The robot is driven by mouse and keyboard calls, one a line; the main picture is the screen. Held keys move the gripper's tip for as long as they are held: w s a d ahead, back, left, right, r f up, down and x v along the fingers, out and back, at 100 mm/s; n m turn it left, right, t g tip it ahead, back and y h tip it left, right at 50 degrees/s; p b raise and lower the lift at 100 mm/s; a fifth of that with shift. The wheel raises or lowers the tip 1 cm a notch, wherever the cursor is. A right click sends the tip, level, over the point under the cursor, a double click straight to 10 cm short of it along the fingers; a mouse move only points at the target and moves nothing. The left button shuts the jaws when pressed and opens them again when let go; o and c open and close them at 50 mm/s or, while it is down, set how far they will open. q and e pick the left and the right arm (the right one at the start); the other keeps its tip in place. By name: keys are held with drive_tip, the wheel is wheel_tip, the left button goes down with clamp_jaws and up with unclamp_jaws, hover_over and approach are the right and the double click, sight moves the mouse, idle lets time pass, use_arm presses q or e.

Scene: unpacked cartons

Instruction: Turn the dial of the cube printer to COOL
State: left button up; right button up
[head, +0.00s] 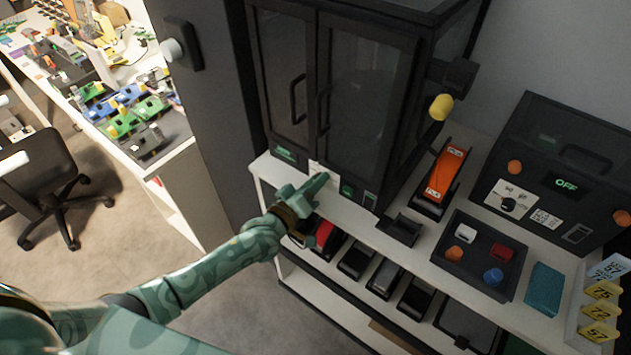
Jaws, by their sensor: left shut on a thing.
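A tall black cabinet (365,88) with two glass doors and handles stands at the back of the white bench. It seems to be the cube printer. Its lower front strip carries a small green display (284,154), a white label and another small green-lit panel (347,189). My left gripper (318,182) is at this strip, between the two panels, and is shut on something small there. The gripper hides what it holds, probably the dial, so its setting cannot be seen. The display text is too small to read. My right gripper is not in view.
Dark bins (357,260) fill the shelf below.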

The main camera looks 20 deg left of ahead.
use_arm(q)
drive_tip(key=o, duration=1)
drive_tip(key=shift+s, duration=0.1)
drive_tip(key=p+v, duration=0.2)
drive_tip(key=v, duration=1.4)
drive_tip(key=shift+s+a, duration=0.1)
